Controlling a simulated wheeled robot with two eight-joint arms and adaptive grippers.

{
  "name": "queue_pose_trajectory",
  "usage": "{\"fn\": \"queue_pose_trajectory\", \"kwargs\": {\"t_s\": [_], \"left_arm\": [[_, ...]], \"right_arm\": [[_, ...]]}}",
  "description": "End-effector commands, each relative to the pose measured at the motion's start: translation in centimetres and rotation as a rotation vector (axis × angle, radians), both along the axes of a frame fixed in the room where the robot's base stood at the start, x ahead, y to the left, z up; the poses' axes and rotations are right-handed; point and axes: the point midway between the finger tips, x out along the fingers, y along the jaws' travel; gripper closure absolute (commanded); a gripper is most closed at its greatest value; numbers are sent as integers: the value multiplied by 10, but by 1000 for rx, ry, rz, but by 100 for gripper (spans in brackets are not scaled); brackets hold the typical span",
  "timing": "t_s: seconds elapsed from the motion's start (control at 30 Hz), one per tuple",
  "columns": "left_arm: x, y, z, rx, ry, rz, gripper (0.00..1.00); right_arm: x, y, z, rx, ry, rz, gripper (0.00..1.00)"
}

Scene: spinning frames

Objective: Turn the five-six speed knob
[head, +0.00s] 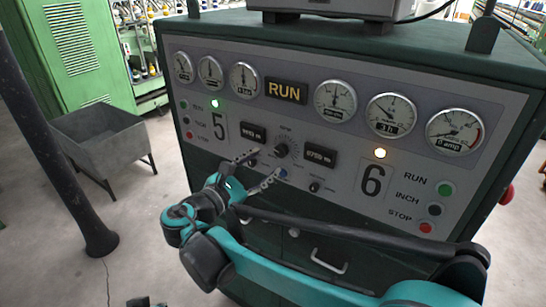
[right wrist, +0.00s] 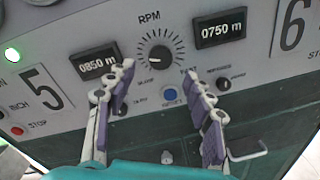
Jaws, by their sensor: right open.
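The speed knob (head: 281,149) is a black round knob under the RPM label, between panels 5 and 6 of the machine's grey control face. My right gripper (head: 265,164) is open and empty in front of the panel. In the right wrist view its fingertips (right wrist: 159,72) stand to either side of the knob and slightly below it, apart from it. My left gripper is not recognisable in view.
Digital displays (right wrist: 97,62) and (right wrist: 220,28) flank the knob. Small knobs (right wrist: 223,84) and a blue button (right wrist: 169,94) lie below it. Gauges (head: 335,101) line the top. A grey bin (head: 98,140) and a dark post (head: 75,200) stand left.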

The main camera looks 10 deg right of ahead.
Motion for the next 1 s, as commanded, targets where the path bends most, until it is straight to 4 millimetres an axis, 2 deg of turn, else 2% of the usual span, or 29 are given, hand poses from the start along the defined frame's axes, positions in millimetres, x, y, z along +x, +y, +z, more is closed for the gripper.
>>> {"fn": "queue_pose_trajectory", "kwargs": {"t_s": [0.03,0.2,0.47,0.87,0.97,1.0], "left_arm": [[0,0,0,0,0,0,100],[0,0,0,0,0,0,100],[0,0,0,0,0,0,100],[0,0,-2,0,0,0,100],[0,0,-14,0,0,0,100],[0,0,-22,0,0,0,100]], "right_arm": [[-7,10,1,0,0,4,47],[-26,31,2,0,0,4,47],[-36,41,2,0,0,-1,47],[-36,36,-2,14,2,-3,47],[-39,16,-25,95,8,-16,47],[-41,2,-42,156,10,-25,47]]}}
